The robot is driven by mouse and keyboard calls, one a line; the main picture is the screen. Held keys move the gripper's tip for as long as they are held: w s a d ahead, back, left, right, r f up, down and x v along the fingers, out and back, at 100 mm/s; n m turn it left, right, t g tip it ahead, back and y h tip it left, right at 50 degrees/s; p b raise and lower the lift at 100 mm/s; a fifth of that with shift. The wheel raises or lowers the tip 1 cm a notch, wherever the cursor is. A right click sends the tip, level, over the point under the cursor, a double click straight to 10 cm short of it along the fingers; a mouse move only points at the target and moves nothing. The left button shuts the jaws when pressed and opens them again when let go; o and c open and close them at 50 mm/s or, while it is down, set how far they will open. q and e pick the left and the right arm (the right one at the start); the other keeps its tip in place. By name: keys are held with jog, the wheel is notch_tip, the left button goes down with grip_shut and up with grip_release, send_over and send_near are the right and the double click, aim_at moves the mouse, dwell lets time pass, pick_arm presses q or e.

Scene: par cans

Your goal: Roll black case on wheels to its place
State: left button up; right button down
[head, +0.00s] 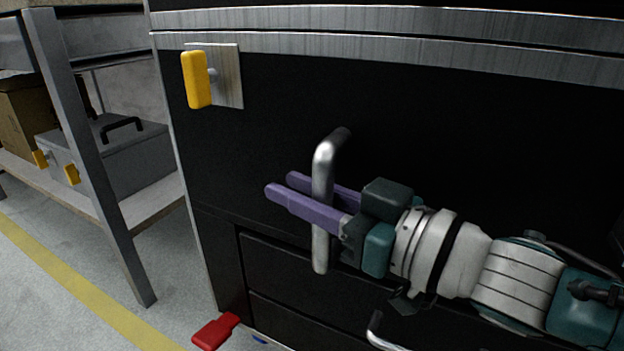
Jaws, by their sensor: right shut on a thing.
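The black case (270,125) fills the middle and right of the head view, close in front of me. It has metal edge strips, a yellow latch (197,79) on a metal plate and a metal bar handle (321,245). My right gripper (300,195) reaches in from the right, its purple fingers on either side of the handle, shut on it. A red pedal-like piece (215,332) shows at the case's lower left corner. The wheels are hidden. My left gripper is not in view.
A metal shelf rack (92,165) stands to the left, with a grey toolbox (125,150) and a brown box (25,115) on its lower shelf. A yellow line (75,285) runs along the grey floor between the rack and the lower edge of the view.

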aim_at(230, 172)
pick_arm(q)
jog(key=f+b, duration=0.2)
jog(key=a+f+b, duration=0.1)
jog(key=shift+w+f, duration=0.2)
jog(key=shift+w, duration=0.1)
pick_arm(e)
jog(key=x, duration=0.3)
jog(key=s+a+x, duration=0.1)
jog(key=x, duration=0.5)
jog(key=shift+s+a, duration=0.15)
jog(key=shift+a, duration=0.05)
jog(key=c, duration=1)
grip_release()
jog(key=shift+c, duration=0.2)
jog(key=o, duration=0.4)
jog(key=shift+a, duration=0.1)
jog(key=shift+c, duration=0.2)
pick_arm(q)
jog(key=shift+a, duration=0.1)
